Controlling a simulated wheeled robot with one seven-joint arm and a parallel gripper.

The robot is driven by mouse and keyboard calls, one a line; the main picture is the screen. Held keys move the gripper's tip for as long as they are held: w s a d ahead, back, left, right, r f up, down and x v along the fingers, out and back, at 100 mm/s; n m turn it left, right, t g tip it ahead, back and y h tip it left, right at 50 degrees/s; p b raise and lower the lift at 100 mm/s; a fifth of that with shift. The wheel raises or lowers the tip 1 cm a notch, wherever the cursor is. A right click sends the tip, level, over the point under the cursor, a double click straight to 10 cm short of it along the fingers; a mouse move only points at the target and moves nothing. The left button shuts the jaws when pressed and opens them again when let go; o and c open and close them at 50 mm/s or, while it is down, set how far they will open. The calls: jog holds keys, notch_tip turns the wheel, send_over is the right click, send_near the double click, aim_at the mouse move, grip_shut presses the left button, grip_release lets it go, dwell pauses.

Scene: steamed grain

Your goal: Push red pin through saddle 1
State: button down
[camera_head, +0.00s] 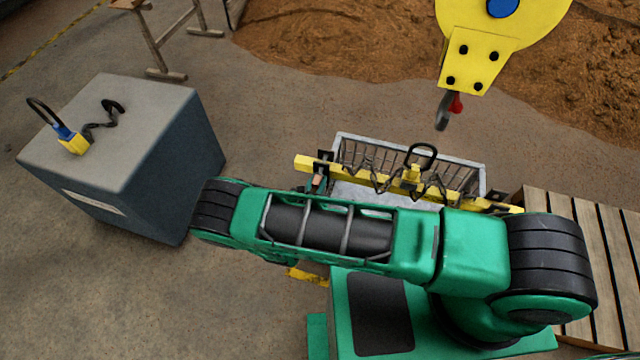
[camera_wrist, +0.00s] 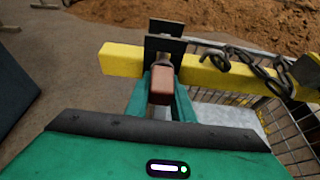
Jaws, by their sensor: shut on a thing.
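The red pin (camera_wrist: 161,86) shows as a dull red block end between the green fingers of my gripper (camera_wrist: 162,105), which is shut on it. In the head view the pin (camera_head: 317,181) is a small reddish spot. Just beyond it stands a dark two-plate saddle (camera_wrist: 163,47) with the yellow beam (camera_wrist: 122,59) lying in it; this is the left saddle (camera_head: 324,158) in the head view. The pin's far end is hidden, so I cannot tell how deep it sits. No number shows on the saddle.
A yellow crane block with a hook (camera_head: 442,112) hangs above. A grey block (camera_head: 140,140) stands left, a wooden pallet (camera_head: 570,210) right.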

jog(key=shift+w+d+r, duration=0.1)
jog(key=shift+w+d, duration=0.1)
jog(key=shift+w, duration=0.3)
jog(key=shift+w+d, duration=0.2)
jog(key=shift+w, duration=0.25)
jog(key=shift+w+d, duration=0.1)
jog(key=shift+d, duration=0.3)
jog(key=c, duration=1.5)
grip_release()
jog(key=shift+o, duration=0.2)
jog(key=shift+a, duration=0.1)
